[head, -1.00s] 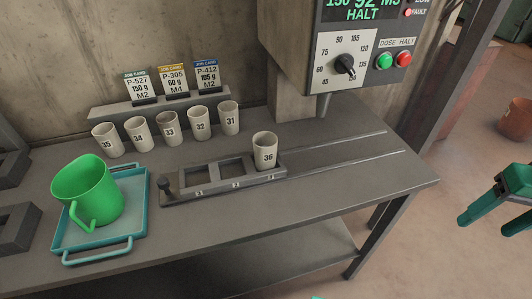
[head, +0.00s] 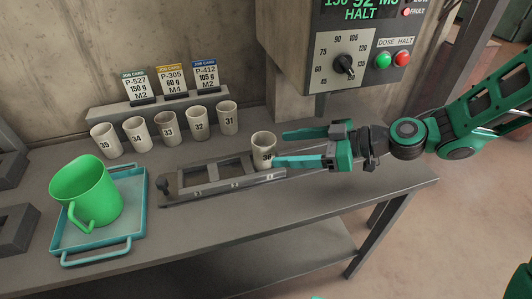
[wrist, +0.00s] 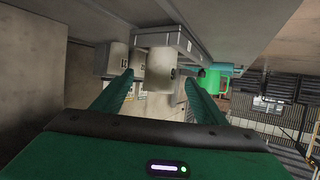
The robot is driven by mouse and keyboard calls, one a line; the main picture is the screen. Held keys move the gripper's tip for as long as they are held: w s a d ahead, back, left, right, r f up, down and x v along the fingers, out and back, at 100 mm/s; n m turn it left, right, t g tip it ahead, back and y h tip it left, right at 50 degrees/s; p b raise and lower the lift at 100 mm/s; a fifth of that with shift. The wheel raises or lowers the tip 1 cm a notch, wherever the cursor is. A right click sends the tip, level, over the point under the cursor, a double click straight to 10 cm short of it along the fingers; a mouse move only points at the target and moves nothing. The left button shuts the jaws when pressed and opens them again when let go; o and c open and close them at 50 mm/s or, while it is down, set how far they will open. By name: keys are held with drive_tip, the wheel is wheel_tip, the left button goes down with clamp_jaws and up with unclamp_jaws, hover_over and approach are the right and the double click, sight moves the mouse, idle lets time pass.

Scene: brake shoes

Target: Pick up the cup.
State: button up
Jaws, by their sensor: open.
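A beige cup marked 36 (head: 264,145) stands upright in the right-hand slot of the grey slotted holder (head: 215,187) on the bench. My gripper (head: 280,148) reaches in from the right, open, its fingertips at the right side of this cup. The near finger overlaps the cup's lower right in the head view; I cannot tell whether it touches. In the wrist view the cup (wrist: 160,72) shows ahead between the two open fingers (wrist: 159,88). Several more beige cups, numbered 31 (head: 228,118) to 35 (head: 105,140), stand in a row behind.
A green jug (head: 85,192) stands on a blue-green tray (head: 130,226) at the left. Job cards (head: 171,82) stand on a rack at the back. A machine with a dial (head: 347,66) rises behind my gripper. The bench front (head: 330,205) is clear.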

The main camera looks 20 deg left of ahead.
sight(272, 149)
drive_tip(key=x, duration=0.4)
drive_tip(key=shift+a, duration=0.4)
drive_tip(key=shift+x, duration=3.15)
drive_tip(key=shift+f, duration=0.1)
drive_tip(key=shift+c, duration=0.2)
drive_tip(key=c, duration=1.2)
drive_tip(key=shift+o, duration=0.2)
drive_tip(key=shift+w, duration=0.1)
